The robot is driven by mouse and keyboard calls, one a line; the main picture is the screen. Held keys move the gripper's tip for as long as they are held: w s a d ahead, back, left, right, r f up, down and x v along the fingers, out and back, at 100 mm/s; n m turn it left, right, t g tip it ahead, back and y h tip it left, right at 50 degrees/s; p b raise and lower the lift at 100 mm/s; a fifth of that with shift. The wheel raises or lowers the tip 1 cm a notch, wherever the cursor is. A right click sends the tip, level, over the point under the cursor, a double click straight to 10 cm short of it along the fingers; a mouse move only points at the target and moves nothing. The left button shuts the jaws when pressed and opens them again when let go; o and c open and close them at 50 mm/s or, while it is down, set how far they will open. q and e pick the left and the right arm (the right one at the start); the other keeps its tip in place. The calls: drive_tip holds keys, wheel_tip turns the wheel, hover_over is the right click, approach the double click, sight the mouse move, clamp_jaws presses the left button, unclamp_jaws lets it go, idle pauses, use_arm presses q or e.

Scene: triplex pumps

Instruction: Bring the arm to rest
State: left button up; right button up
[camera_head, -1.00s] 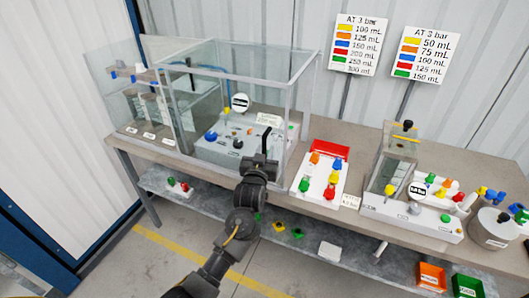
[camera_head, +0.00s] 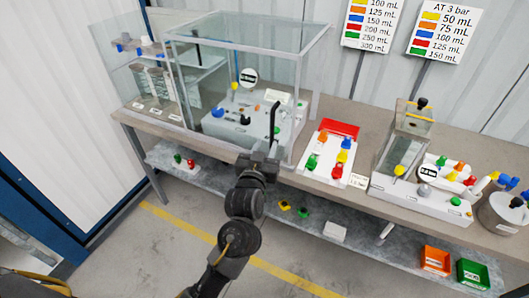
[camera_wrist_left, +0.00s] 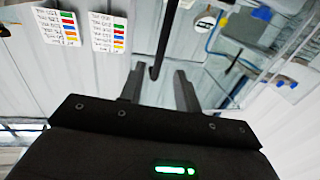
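My left gripper (camera_head: 264,158) is in front of the clear glass cabinet (camera_head: 250,42), near its lower right front corner. In the left wrist view the two fingers of the left gripper (camera_wrist_left: 158,75) stand apart with nothing clamped between them. A thin black rod (camera_head: 275,120) stands upright just above the gripper in the head view. The rod (camera_wrist_left: 164,40) also shows between and beyond the fingers in the left wrist view; I cannot tell whether it touches them. My right gripper is not in view.
Right of the gripper, a red and white tray (camera_head: 338,128) holds coloured pieces. A second clear pump unit (camera_head: 405,135) stands farther right on the bench (camera_head: 360,108). A lower shelf (camera_head: 225,185) runs below. An orange bin (camera_head: 435,260) and a green bin (camera_head: 472,273) sit lower right.

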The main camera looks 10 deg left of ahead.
use_arm(q)
drive_tip(key=shift+s, duration=0.45)
